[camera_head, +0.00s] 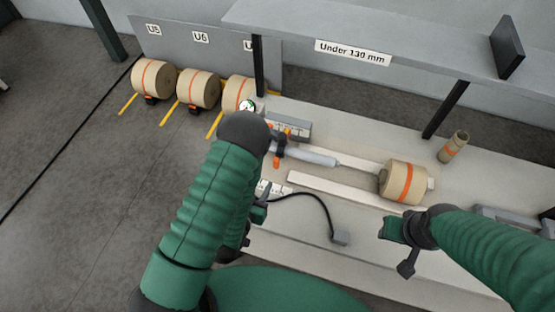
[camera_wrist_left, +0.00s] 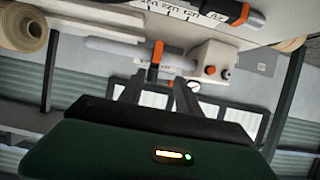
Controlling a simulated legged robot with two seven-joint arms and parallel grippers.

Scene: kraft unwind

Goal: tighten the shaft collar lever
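The shaft collar (camera_head: 281,142) is a dark ring with an orange lever (camera_head: 277,161), at the left end of the grey shaft (camera_head: 312,157). The orange lever also shows upright in the left wrist view (camera_wrist_left: 157,52). My left gripper (camera_head: 263,198) is low beside the collar, partly hidden by my own arm. In the left wrist view its two fingers (camera_wrist_left: 159,82) stand apart with nothing between them, and the lever shows just beyond their gap. Contact cannot be made out. My right gripper (camera_head: 393,230) is above the bench's front, below the kraft roll (camera_head: 400,182); its fingers are unclear.
A grey box (camera_head: 290,125) with an orange knob stands behind the collar. A shelf (camera_head: 420,45) overhangs the back. A small cardboard tube (camera_head: 454,146) stands at right.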

